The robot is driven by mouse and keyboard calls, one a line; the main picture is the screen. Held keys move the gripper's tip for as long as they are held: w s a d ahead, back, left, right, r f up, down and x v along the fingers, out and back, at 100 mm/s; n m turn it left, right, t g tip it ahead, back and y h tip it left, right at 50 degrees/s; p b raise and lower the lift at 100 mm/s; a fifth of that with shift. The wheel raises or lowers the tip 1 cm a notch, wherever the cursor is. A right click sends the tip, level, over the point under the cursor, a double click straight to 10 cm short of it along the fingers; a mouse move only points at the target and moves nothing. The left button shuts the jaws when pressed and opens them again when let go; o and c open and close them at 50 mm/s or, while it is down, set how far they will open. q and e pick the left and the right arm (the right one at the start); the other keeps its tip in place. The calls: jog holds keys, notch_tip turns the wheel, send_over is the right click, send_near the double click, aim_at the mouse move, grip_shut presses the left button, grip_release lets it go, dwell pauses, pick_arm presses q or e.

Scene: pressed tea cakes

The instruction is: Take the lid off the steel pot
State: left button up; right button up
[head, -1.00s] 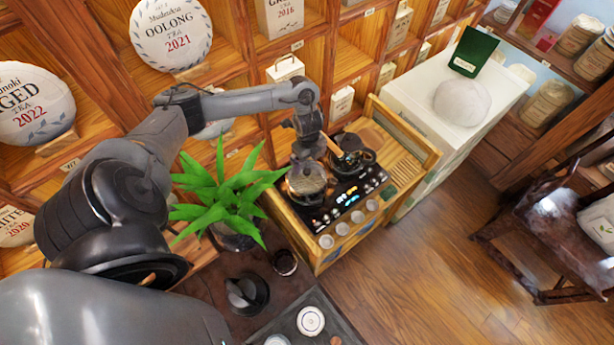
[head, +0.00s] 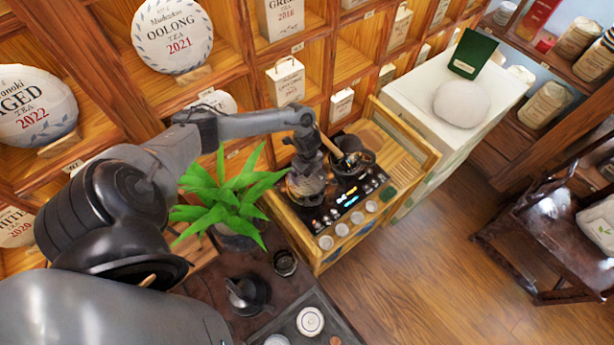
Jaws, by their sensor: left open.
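The steel pot (head: 304,197) stands at the left end of the wooden tea cart's dark panel. My left gripper (head: 308,177) points down right over the pot and is open. The gripper covers most of the pot's top, so the lid is hardly seen and I cannot tell whether the fingers touch it. My right gripper is not in view.
A dark pot (head: 352,157) with a wooden handle sticking up stands close to the right of the gripper. Several small cups line the cart's (head: 404,165) front edge. A leafy plant (head: 226,200) is close on the left. Wooden shelves rise behind.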

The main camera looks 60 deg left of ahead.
pick_arm(q)
jog(key=shift+f, duration=0.45)
jog(key=shift+a, duration=0.1)
grip_shut()
